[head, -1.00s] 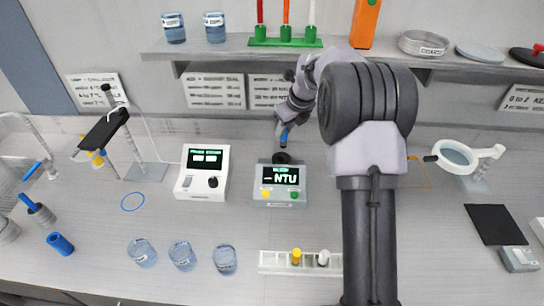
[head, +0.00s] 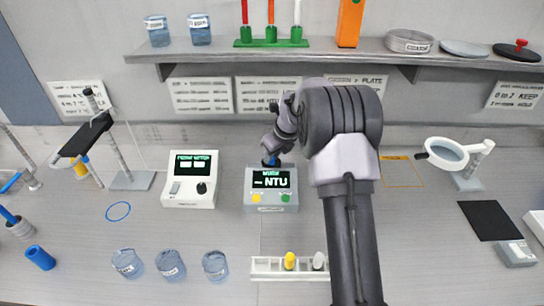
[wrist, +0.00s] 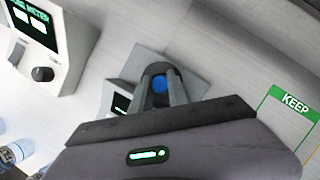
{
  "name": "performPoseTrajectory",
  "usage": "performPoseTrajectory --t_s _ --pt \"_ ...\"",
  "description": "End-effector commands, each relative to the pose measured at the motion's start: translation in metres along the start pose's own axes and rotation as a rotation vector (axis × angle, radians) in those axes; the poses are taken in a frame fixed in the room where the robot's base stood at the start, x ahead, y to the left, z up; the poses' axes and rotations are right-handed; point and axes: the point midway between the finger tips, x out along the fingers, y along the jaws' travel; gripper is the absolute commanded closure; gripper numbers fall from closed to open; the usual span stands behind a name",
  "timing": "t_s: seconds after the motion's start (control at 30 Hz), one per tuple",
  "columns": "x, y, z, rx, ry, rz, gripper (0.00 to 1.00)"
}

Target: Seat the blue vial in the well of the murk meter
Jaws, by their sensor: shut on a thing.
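My gripper (head: 271,160) is at the top rear of this meter, where the well is. It is shut on the blue vial (wrist: 160,84), whose blue end shows between the two fingers in the wrist view. In the head view only a little blue shows at the fingers. The well is hidden by the fingers and vial, so I cannot tell how deep the vial sits.
A white meter (head: 190,190) stands close left of the murk meter. A white rack (head: 268,266) with yellow and white caps and several beakers (head: 171,265) are in front. A shelf (head: 350,56) runs above. A magnifier (head: 447,153) stands right.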

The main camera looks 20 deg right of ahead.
Motion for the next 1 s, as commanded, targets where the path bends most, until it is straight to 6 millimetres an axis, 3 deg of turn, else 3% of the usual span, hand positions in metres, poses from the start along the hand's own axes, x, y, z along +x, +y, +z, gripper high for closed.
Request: performPoseTrajectory --t_s 0.27,0.3,0.37,0.47,0.57,0.83,1.0 --pt "0.011 0.002 -0.008 0.001 0.012 0.007 1.0" --pt "0.011 0.002 -0.009 0.001 0.013 0.008 0.72" --pt "0.012 0.003 -0.01 0.001 0.015 0.009 0.6" --pt "0.011 0.003 -0.009 0.001 0.017 0.01 0.58" --pt "-0.004 0.003 -0.003 0.001 0.017 0.01 0.58" --pt "-0.085 0.001 0.0 0.001 0.008 0.004 0.58" --pt "-0.116 0.0 0.0 0.001 0.007 0.004 0.58"
